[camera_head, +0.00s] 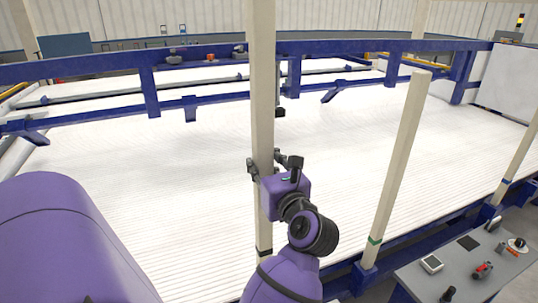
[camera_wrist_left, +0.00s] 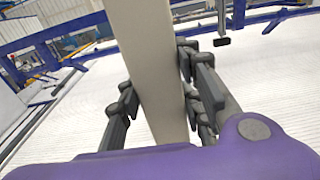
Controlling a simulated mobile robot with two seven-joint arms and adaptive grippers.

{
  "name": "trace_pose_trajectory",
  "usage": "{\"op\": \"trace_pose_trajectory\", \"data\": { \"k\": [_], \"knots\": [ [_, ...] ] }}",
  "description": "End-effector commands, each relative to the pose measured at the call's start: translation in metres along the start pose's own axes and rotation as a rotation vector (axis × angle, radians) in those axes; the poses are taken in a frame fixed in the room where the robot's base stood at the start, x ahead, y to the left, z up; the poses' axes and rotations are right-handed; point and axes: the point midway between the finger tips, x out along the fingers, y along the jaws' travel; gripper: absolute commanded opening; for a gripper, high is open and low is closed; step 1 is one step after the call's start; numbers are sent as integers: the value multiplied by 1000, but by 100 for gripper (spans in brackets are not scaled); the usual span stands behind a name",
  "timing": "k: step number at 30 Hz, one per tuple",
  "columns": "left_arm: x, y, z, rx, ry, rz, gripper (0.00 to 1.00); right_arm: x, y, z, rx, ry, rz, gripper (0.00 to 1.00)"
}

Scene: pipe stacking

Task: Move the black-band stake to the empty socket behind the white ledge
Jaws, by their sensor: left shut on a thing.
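The black-band stake (camera_head: 262,90) is a tall, pale, square post in the middle of the head view. It stands nearly upright, with its black band low down and its top out of frame. My left gripper (camera_head: 268,168) is shut around its middle. In the left wrist view the stake (camera_wrist_left: 150,65) passes between the dark fingers (camera_wrist_left: 160,100) and looks slightly tilted. The stake's lower end is hidden behind my purple arm. A wide white ribbed surface (camera_head: 130,180) spreads behind the stake. I cannot make out an empty socket. My right gripper is not in view.
A green-band stake (camera_head: 402,160) stands in a blue socket (camera_head: 363,278) to the right. Another stake (camera_head: 520,155) stands at the far right edge. A grey table (camera_head: 460,270) with small tools is at the lower right. Blue rails (camera_head: 100,68) cross the back.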

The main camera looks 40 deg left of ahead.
Motion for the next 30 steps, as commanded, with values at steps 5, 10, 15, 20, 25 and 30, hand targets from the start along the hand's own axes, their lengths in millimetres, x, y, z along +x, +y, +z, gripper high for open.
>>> {"op": "trace_pose_trajectory", "data": {
  "k": [5, 10, 15, 20, 25, 30],
  "knots": [
    [0, 0, -29, 6, -3, -1, 0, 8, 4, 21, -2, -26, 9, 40],
    [0, 0, -50, 4, -3, -2, 0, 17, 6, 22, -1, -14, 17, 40],
    [0, 0, -68, 1, -3, -1, 0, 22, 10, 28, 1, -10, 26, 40],
    [0, 0, -79, -1, -6, -1, 0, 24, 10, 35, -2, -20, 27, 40],
    [0, 0, -83, -3, -7, -1, 0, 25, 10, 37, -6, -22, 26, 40],
    [0, 0, -82, -5, -8, -1, 0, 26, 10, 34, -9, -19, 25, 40]
  ]
}}
